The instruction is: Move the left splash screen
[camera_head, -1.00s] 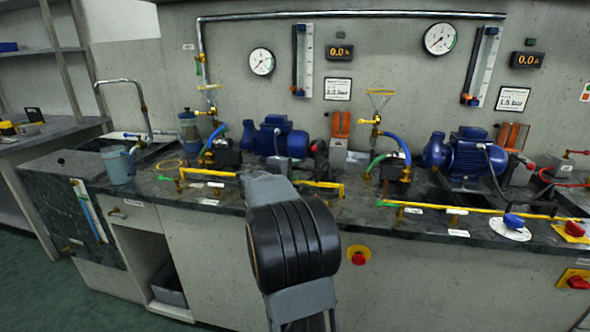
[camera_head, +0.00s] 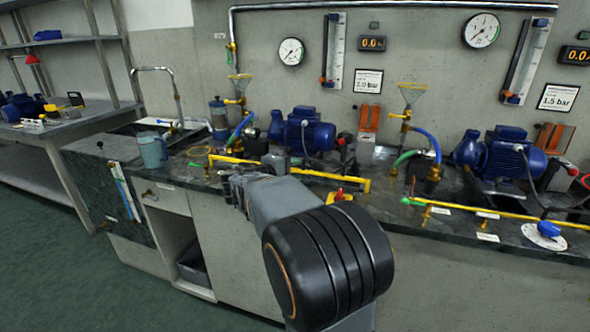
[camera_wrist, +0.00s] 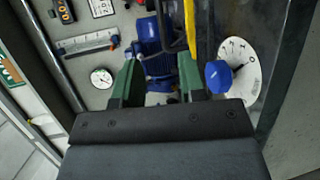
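No panel in the head view can be told for certain as the left splash screen. A yellow bar (camera_head: 232,160) runs along the front of the left pump section, partly covered by my arm. A longer yellow bar (camera_head: 470,208) runs before the right section. Whether either carries a clear sheet cannot be told. In the wrist view my gripper (camera_wrist: 158,64) has its two green fingers apart with nothing held; a blue motor shows beyond the gap. In the head view my arm reaches over the bench front, and its fingertips cannot be made out.
A blue left pump (camera_head: 302,135) and right pump (camera_head: 505,157) stand on the bench. A blue-grey jug (camera_head: 152,150) stands by the sink at left. A blue knob (camera_wrist: 218,77) sits on a white dial (camera_wrist: 240,65). Green floor (camera_head: 60,260) is clear at left.

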